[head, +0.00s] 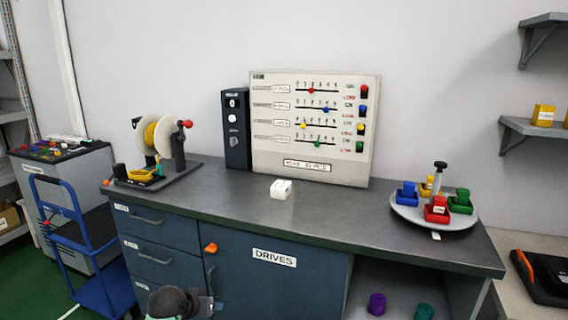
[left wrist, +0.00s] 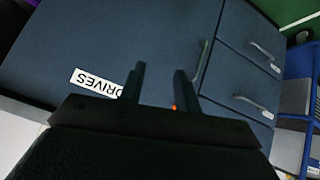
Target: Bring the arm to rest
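My left gripper shows in the left wrist view (left wrist: 160,75) with its two dark fingers apart and nothing between them. It faces the blue cabinet front below the worktop, near the white DRIVES label (left wrist: 97,83). In the head view part of my left arm and gripper (head: 198,304) shows at the bottom edge, in front of the cabinet (head: 290,284) and below the worktop. Its fingertips are hard to make out there. My right gripper is in neither view.
The worktop (head: 225,200) carries a reel stand (head: 178,150), a slider panel (head: 315,125), a small white box (head: 281,189) and a round tray (head: 408,213) with colored bins. A blue cart (head: 80,225) stands at left. An orange knob (head: 211,248) sticks out from the cabinet.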

